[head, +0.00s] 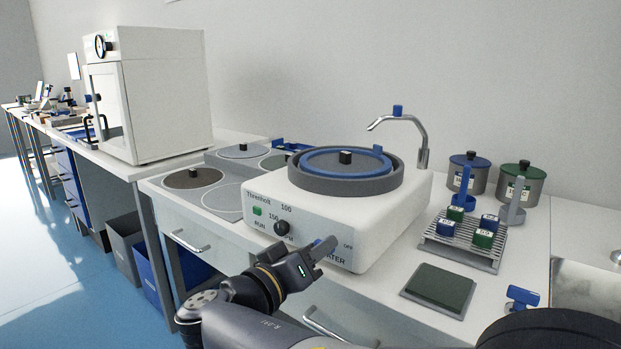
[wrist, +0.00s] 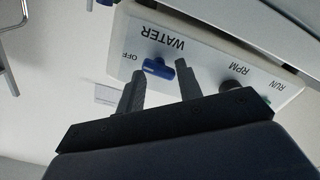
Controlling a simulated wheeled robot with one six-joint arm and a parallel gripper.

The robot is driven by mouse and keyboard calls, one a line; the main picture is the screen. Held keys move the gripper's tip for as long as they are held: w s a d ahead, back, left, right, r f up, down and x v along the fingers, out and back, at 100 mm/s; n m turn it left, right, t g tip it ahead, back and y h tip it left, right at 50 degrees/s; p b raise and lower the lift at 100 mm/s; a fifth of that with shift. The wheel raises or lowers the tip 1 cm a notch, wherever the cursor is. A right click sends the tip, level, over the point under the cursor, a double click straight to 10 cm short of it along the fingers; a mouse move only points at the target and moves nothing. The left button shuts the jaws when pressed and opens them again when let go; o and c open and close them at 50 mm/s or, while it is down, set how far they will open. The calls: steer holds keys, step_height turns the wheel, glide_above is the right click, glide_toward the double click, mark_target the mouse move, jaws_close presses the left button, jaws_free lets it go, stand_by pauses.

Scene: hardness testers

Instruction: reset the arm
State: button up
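My arm reaches in from the bottom of the head view, with my gripper (head: 312,256) in front of the white grinder-polisher (head: 375,232). In the wrist view my gripper (wrist: 160,82) has its two dark fingers spread apart, with nothing held between them. The blue water knob (wrist: 158,68) shows beyond and between the fingertips, beside the OFF and WATER labels. The knob (head: 323,247) also shows in the head view, close to my gripper. I cannot tell whether a finger touches it.
The polisher carries a blue-rimmed disc (head: 320,162) and a curved tap (head: 423,150) stands behind. A rack (head: 460,252) with several small blocks and a dark green pad (head: 440,288) lie to the right. Drawer handles (head: 190,241) jut from the bench front. Blue floor lies left.

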steer(key=shift+d+m+b, duration=0.1)
steer(key=shift+m+b, duration=0.4)
steer(key=shift+m, duration=3.2)
